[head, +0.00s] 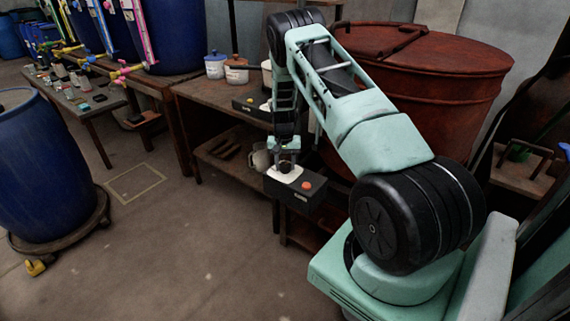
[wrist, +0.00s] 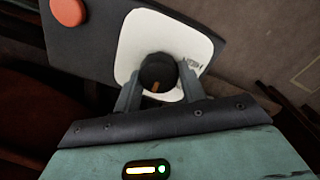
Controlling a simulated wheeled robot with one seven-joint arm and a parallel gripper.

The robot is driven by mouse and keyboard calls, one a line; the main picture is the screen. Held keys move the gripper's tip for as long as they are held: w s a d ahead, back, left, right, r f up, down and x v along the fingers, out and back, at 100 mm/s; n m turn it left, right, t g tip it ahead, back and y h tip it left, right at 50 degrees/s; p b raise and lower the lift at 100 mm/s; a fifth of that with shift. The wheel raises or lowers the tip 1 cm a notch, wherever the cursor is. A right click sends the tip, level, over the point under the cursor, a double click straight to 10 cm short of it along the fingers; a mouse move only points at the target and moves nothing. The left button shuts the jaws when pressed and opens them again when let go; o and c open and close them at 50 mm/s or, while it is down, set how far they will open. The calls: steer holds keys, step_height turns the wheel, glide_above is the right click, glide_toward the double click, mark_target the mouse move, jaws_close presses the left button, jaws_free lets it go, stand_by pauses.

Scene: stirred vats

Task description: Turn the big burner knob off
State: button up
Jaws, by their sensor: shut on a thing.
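The big burner knob (wrist: 158,72) is round and black with a brown-orange pointer mark. It sits on a white plate (wrist: 135,38) on a dark control box, and its mark points toward my gripper in the wrist view. My gripper (wrist: 158,88) has a finger on each side of the knob and is shut on it. In the head view my gripper (head: 287,163) reaches down to the dark box (head: 295,190), and the knob itself is mostly hidden there.
A large rust-red vat (head: 430,75) stands behind my arm. A wooden bench (head: 205,93) with pots is behind. A blue barrel (head: 40,165) stands left, with open floor between.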

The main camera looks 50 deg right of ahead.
mark_target(283, 163)
steer(key=shift+m, duration=0.3)
steer(key=o, duration=1)
steer(key=shift+c, duration=0.2)
steer(key=shift+r, duration=0.1)
step_height(283, 163, up, 17)
steer(key=shift+w+a+r, duration=0.15)
steer(key=shift+w+a, duration=0.05)
steer(key=shift+w, duration=0.05)
